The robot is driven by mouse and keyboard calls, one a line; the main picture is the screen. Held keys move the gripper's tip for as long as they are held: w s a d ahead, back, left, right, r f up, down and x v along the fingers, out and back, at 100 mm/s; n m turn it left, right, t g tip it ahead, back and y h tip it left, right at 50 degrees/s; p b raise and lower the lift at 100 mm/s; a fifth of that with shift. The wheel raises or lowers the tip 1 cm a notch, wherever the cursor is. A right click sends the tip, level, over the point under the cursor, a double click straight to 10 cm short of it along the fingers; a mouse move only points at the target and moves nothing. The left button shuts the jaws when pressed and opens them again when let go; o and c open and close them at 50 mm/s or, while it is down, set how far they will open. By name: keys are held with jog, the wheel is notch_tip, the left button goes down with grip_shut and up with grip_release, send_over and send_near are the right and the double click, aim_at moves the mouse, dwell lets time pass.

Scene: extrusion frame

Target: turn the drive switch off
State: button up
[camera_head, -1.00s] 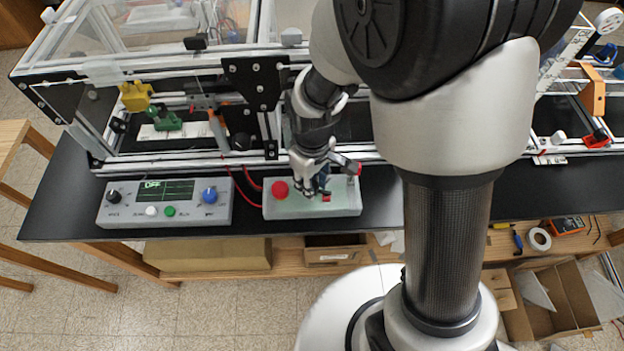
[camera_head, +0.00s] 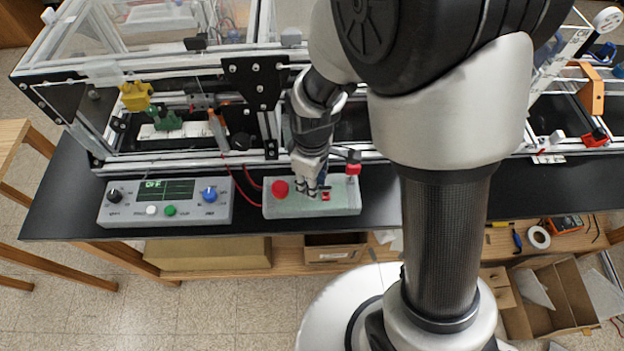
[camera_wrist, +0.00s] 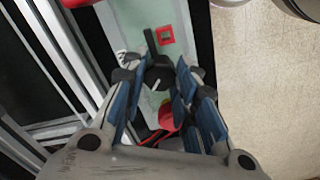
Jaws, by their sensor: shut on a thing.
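The grey-green switch box (camera_head: 341,204) sits on the black bench. A black rotary switch (camera_wrist: 158,75) with a white pointer mark shows in the wrist view, between the blue-padded fingers. A black bar extends from it toward the picture's top. My gripper (camera_head: 315,186) reaches down onto the box, right of the red mushroom button (camera_head: 281,188), and is shut on the black switch. The head view hides most of the switch behind the gripper. A red rocker (camera_head: 326,196) lies just to the right; it also shows in the wrist view (camera_wrist: 166,36). No drive label is readable.
A control box (camera_head: 165,209) with a lit display, knobs and buttons stands to the left; its display seems to read OFF. A red and black part (camera_head: 353,163) rises at the box's right rear. The extrusion frame (camera_head: 185,158) stands close behind. Red cables run between the boxes.

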jog(key=o, duration=1)
jog(key=shift+o, duration=0.2)
notch_tip(320, 180, up, 12)
jog(key=s+d+r+m+t, duration=0.4)
jog(key=s+d+r+m, duration=0.6)
jog(key=s, duration=0.3)
jog(key=shift+s+d+r+m+t+b, duration=0.25)
jog(key=shift+d+m+t+b, duration=0.15)
jog(key=shift+m, duration=0.5)
